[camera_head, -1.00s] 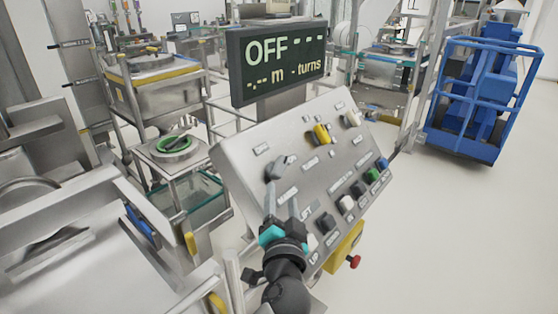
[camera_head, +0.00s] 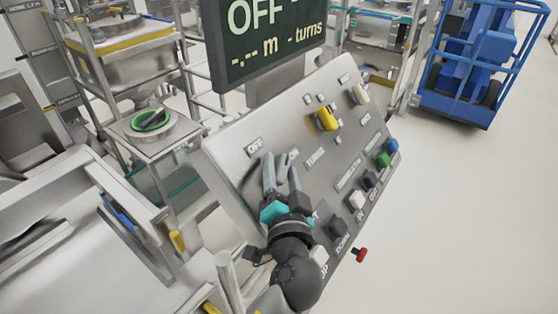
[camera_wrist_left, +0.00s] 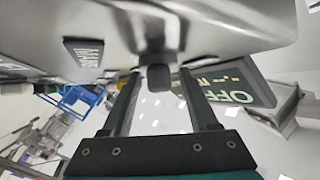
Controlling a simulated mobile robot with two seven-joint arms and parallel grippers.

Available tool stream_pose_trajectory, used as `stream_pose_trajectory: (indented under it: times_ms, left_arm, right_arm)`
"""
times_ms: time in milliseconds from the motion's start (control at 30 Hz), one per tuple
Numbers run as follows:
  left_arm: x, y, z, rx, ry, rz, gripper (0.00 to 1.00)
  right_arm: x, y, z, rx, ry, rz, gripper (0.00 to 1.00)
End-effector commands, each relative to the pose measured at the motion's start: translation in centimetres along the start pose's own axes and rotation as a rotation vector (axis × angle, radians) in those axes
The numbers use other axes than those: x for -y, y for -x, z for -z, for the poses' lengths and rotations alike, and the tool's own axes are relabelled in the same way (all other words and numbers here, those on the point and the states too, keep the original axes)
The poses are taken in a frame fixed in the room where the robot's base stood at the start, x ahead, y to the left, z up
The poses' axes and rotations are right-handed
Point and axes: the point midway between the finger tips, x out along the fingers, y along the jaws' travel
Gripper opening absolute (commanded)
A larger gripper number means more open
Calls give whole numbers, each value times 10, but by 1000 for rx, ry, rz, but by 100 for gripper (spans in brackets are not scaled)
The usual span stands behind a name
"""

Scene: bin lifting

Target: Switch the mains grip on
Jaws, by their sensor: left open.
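The control panel (camera_head: 228,151) is a tilted grey metal plate with knobs and buttons. The mains grip, a dark knob beside the OFF label (camera_head: 255,147), is mostly hidden by my left gripper (camera_head: 280,164) in the head view. In the left wrist view the dark grip (camera_wrist_left: 158,76) sticks out from the panel between the two finger ends of my left gripper (camera_wrist_left: 160,73). The fingers are open, with a gap on each side of it. The display (camera_head: 265,45) above the panel reads OFF. My right gripper is not in view.

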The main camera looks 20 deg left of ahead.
Motion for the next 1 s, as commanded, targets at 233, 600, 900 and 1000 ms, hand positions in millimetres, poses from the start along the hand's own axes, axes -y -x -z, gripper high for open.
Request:
stream_pose_trajectory:
  times_ms: [233, 600, 900, 1000]
  left_arm:
    - [0, 0, 0, 0, 1, 0, 60]
    - [0, 0, 0, 0, 0, 0, 21]
    - [0, 0, 0, -1, 0, 0, 0]
    - [0, 0, 0, -1, 0, 0, 0]
  right_arm:
    - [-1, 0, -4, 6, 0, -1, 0]
    - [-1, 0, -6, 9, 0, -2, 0]
    - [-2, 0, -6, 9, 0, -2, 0]
    - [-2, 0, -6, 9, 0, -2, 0]
